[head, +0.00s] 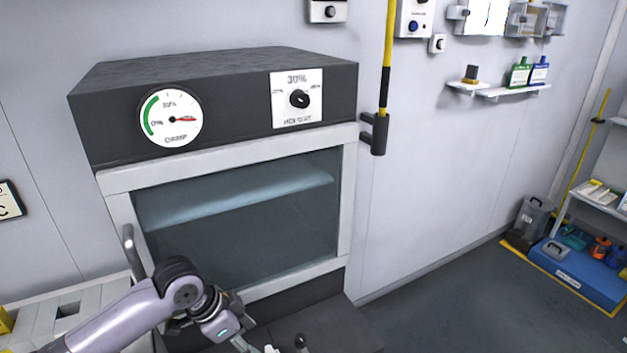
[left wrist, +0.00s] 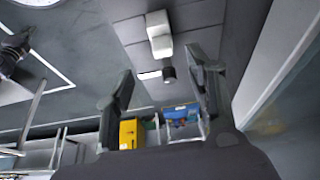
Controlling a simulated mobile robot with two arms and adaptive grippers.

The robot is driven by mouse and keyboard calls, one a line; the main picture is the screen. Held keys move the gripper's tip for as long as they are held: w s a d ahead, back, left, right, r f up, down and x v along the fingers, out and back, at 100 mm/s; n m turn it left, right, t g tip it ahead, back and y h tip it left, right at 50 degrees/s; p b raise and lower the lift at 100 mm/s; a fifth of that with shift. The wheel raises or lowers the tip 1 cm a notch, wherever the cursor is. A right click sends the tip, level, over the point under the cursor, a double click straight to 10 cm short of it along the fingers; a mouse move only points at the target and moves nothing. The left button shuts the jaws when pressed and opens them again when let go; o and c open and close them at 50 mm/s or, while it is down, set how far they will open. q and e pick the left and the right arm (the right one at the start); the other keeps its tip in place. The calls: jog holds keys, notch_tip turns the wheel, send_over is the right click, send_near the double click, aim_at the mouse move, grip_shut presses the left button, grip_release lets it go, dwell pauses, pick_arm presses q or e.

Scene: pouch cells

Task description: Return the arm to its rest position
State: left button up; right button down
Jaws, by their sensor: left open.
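My left arm (head: 125,318) comes in from the lower left in the head view. Its gripper (head: 243,340) hangs in front of the lower part of a dark cabinet, and its tips are partly cut off by the bottom edge. In the left wrist view the two fingers of the gripper (left wrist: 160,85) stand wide apart with nothing held between them. My right arm and gripper are in neither view.
The cabinet (head: 225,75) has a gauge (head: 170,117), a knob (head: 299,99), a glazed door (head: 250,210) and a handle (head: 133,252) near my forearm. A white block (left wrist: 158,30) lies on a dark surface. Open floor (head: 450,310) lies to the right.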

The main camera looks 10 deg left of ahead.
pick_arm(q)
jog(key=s+d+f+n+t, duration=0.1)
jog(key=s+d+f+n, duration=0.15)
jog(key=s, duration=0.45)
jog(key=s+d+f+n, duration=0.2)
jog(key=s+d+f, duration=0.15)
jog(key=s, duration=0.25)
jog(key=s+a+f+n+y, duration=0.2)
jog(key=s+a+n+y, duration=0.25)
jog(key=s+a, duration=0.45)
notch_tip(320, 180, down, 27)
jog(key=s+d+g, duration=0.1)
jog(key=s, duration=0.1)
jog(key=s+a+f+g, duration=0.1)
jog(key=s+a+f, duration=0.2)
jog(key=s+f, duration=1.2)
jog(key=shift+s+f+g+h, duration=0.3)
jog(key=shift+s+f+h, duration=0.1)
jog(key=shift+s, duration=0.35)
jog(key=shift+c, duration=0.2)
